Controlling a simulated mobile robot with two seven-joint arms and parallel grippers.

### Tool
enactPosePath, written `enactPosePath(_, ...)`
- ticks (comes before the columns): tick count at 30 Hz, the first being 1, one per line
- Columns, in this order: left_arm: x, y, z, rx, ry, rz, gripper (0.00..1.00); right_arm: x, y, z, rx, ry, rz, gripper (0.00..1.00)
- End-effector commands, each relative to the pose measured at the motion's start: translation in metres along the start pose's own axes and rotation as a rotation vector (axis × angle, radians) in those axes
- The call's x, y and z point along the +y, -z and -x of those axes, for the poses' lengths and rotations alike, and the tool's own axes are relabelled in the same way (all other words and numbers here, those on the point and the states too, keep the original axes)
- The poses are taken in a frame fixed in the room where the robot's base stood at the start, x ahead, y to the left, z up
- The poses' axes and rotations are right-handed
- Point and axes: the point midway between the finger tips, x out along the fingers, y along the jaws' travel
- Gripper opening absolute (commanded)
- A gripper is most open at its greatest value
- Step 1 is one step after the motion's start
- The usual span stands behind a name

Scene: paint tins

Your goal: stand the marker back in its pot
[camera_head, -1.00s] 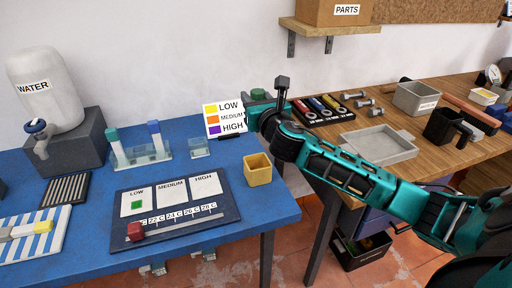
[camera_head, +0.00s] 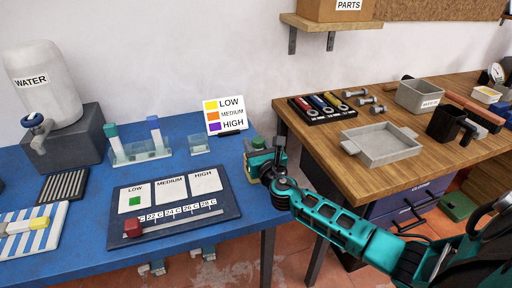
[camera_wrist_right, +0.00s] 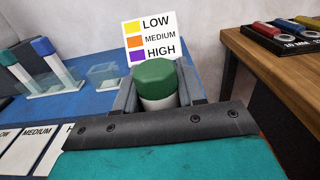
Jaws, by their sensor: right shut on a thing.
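The marker has a green cap (camera_wrist_right: 155,76) and a white body (camera_wrist_right: 158,103) in the right wrist view. My right gripper (camera_wrist_right: 157,98) is shut on it just below the cap, and it looks roughly upright. In the head view the green cap (camera_head: 258,143) shows above my right gripper (camera_head: 262,164). The yellow pot (camera_head: 249,166) stands near the blue table's right edge. My gripper hides most of it, and the marker's lower end is hidden, so I cannot tell whether it is inside the pot. My left gripper is not in view.
A LOW/MEDIUM/HIGH card (camera_head: 226,115) stands behind the pot. A clear holder (camera_head: 140,153) with two capped sticks, a small clear box (camera_head: 199,145) and a dark board (camera_head: 172,206) lie to the left. A wooden bench (camera_head: 345,165) is right, across a gap.

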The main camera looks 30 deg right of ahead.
Motion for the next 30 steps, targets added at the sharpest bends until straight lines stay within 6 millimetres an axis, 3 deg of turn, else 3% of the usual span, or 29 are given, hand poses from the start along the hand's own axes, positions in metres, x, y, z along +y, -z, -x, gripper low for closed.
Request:
enactPosePath(9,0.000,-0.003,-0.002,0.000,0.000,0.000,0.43,0.000,0.004,0.000,-0.001,0.000,0.000,0.09)
enactPosePath(10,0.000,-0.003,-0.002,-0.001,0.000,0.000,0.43,0.000,0.003,0.000,-0.001,0.000,0.000,0.41)
enactPosePath(17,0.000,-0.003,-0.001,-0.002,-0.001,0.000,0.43,0.000,0.002,0.000,-0.001,0.000,0.001,0.63)
enactPosePath(27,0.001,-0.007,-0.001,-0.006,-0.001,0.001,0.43,0.000,0.004,0.001,-0.001,0.000,0.000,0.65)
enactPosePath(30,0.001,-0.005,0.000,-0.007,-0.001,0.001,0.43,0.000,0.003,0.012,0.001,-0.002,0.002,0.65)
